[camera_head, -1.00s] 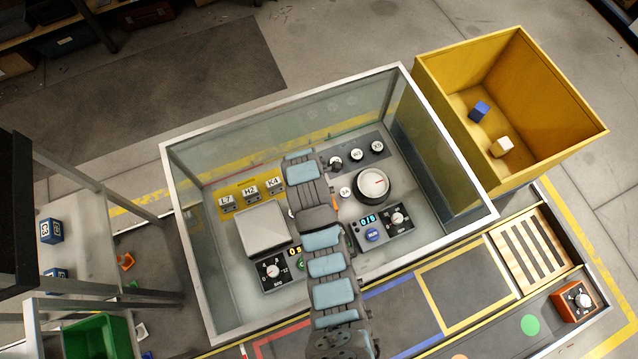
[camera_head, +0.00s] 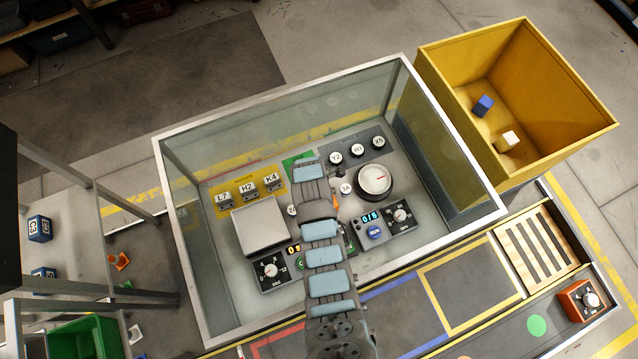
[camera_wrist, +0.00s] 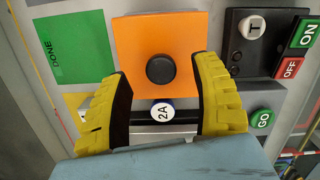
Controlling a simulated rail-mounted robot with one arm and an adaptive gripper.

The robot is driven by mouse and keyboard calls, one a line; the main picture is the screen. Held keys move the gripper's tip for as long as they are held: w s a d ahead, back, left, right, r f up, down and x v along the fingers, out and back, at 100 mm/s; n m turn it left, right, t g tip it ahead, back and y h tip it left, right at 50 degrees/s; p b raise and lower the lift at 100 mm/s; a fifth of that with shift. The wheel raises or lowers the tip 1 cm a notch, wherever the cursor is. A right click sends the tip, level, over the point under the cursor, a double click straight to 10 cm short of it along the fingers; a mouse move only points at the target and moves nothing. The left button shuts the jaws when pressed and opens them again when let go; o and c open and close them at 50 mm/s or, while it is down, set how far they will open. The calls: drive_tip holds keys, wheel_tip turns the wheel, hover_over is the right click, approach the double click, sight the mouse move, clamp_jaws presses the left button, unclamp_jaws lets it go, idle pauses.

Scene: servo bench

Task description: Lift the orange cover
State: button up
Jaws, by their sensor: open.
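The orange cover (camera_wrist: 135,38) is a flat square plate with a round black knob (camera_wrist: 160,69) at its middle. It fills the upper middle of the wrist view. In the head view only a sliver of orange (camera_head: 336,202) shows beside my arm; the arm hides the rest. My gripper (camera_wrist: 164,68) has two yellow ribbed fingers, spread wide, one on each side of the knob. Nothing is between them but the knob, and both fingers look apart from it. Whether the tips touch the plate cannot be told.
A green DONE patch (camera_wrist: 73,47) lies left of the cover. The glass-walled case (camera_head: 290,108) surrounds the panel. A yellow bin (camera_head: 455,60) stands at right.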

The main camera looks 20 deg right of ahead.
wheel_tip(320, 180, down, 2)
drive_tip(key=shift+d+f, duration=0.15)
drive_tip(key=shift+f, duration=0.05)
clamp_jaws()
drive_tip(key=shift+r, duration=0.1)
